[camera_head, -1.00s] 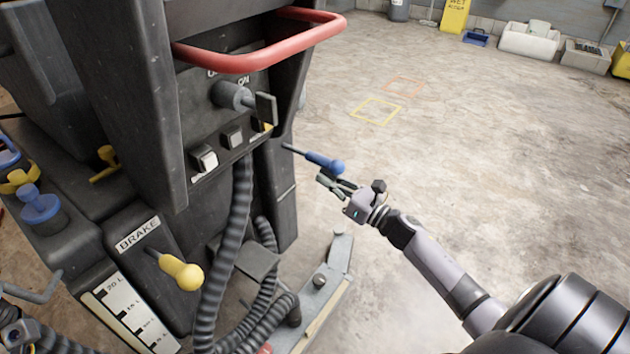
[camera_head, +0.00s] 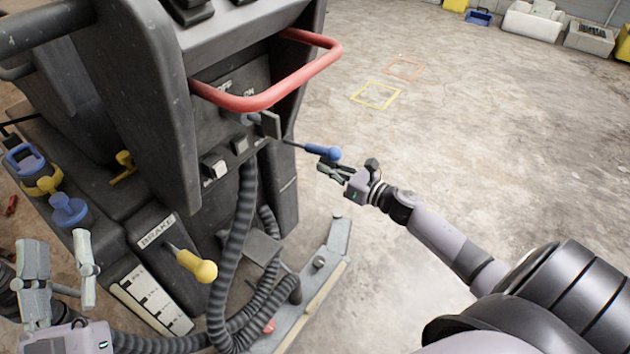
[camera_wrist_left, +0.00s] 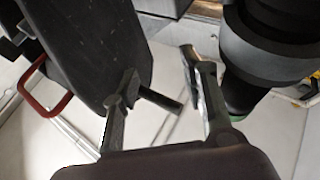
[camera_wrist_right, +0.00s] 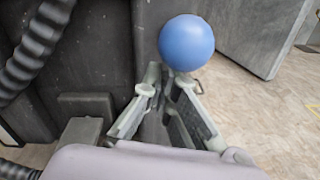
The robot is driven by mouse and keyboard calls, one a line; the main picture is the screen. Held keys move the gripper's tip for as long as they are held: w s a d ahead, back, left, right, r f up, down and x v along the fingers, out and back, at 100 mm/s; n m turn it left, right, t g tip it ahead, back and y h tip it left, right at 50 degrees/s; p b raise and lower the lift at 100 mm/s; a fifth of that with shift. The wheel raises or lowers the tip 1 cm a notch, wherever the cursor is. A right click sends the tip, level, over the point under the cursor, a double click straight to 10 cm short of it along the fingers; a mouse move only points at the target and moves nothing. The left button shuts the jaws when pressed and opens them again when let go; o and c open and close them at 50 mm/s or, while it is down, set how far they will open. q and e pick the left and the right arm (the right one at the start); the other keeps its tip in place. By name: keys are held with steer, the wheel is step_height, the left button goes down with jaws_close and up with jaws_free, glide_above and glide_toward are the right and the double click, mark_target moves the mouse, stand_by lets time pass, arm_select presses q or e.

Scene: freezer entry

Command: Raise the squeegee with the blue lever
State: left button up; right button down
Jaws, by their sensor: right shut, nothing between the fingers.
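The blue lever (camera_head: 323,152) sticks out of the machine's rear panel, a thin rod with a blue knob. My right gripper (camera_head: 333,170) is just below the knob, shut and empty. In the right wrist view the blue knob (camera_wrist_right: 187,42) is just beyond the fingertips (camera_wrist_right: 170,85), which hold nothing; I cannot tell if they touch it. A low grey bar (camera_head: 335,243) at the machine's base looks like the squeegee. My left gripper (camera_head: 57,245) is open and empty at the lower left. Its spread fingers also show in the left wrist view (camera_wrist_left: 160,65).
A red handle (camera_head: 265,95) overhangs the lever on the machine.

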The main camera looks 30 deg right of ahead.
arm_select(q)
step_height(320, 180, down, 12)
steer(key=a+g+y+p, duration=0.2)
steer(key=g+y+p, duration=0.1)
steer(key=g, duration=0.5)
steer(key=s+a+f+g+y+p, duration=0.1)
steer(key=s+a+f+g+p, duration=0.1)
steer(key=s+f+g, duration=0.4)
steer(key=shift+s+a+f+n+y, duration=0.4)
steer(key=shift+s+a+f, duration=0.15)
steer(key=shift+f, duration=1.1)
arm_select(e)
steer(key=shift+r+g, duration=0.7)
steer(key=shift+r, duration=0.35)
steer(key=shift+d, duration=0.1)
steer(key=v, duration=1.2)
steer(key=shift+a+h, duration=0.25)
steer(key=shift+h, duration=0.05)
